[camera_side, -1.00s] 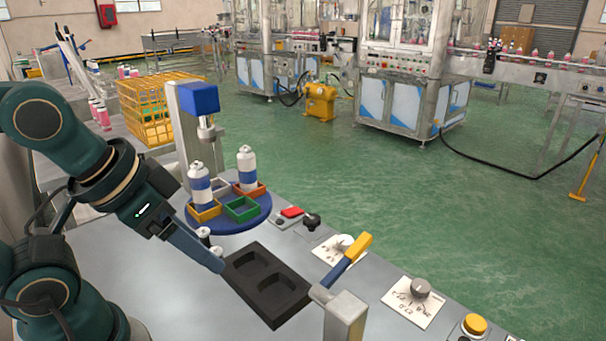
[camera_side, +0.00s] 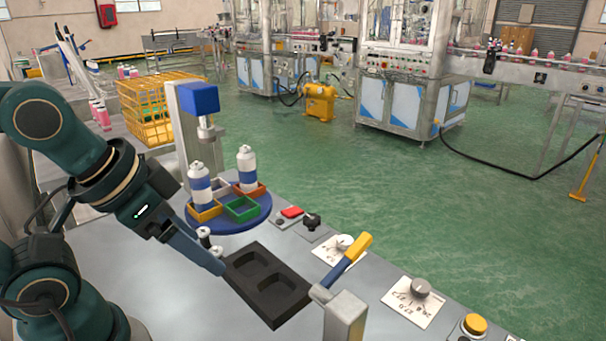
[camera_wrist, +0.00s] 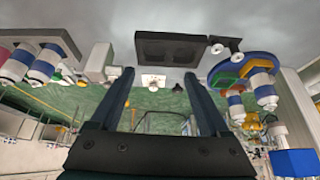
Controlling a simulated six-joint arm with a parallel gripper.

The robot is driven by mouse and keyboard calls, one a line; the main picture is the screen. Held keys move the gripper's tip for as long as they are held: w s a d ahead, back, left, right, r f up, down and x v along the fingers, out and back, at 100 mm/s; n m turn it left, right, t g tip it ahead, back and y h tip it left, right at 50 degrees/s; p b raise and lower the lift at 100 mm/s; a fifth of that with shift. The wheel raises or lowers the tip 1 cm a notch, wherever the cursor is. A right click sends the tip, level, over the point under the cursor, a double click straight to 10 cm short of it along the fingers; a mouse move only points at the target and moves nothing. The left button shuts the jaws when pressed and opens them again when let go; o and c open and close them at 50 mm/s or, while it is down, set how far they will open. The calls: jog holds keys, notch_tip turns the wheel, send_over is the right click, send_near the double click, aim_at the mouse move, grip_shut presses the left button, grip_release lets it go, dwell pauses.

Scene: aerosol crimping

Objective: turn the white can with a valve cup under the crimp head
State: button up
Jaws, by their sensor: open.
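Two white cans with blue bands stand upright on the blue turntable (camera_side: 229,226): one can (camera_side: 200,184) in the yellow nest (camera_side: 207,214), one can (camera_side: 247,167) in the orange nest. The green nest (camera_side: 241,209) is empty. Which can carries a valve cup is too small to tell. The crimp head (camera_side: 207,131) hangs from a blue-topped column above the table's back part; I cannot tell whether a can is directly beneath it. My gripper (camera_wrist: 160,78) is open and empty. In the side view its fingers are low beside the black tray (camera_side: 266,284), left of it and in front of the turntable.
In the wrist view, more cans (camera_wrist: 43,66) are at left.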

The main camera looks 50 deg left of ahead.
jog(key=w+d+r+m+t+h, duration=0.1)
jog(key=w+r+m, duration=0.4)
jog(key=w+r, duration=0.15)
jog(key=m+g+h, duration=0.1)
jog(key=g, duration=0.2)
send_over(312, 218)
jog(key=s+a, duration=0.2)
jog(key=f, duration=1.5)
jog(key=shift+d+f, duration=0.1)
jog(key=shift+d, duration=0.15)
jog(key=shift+x, duration=2.3)
grip_shut()
jog(key=shift+d, duration=0.1)
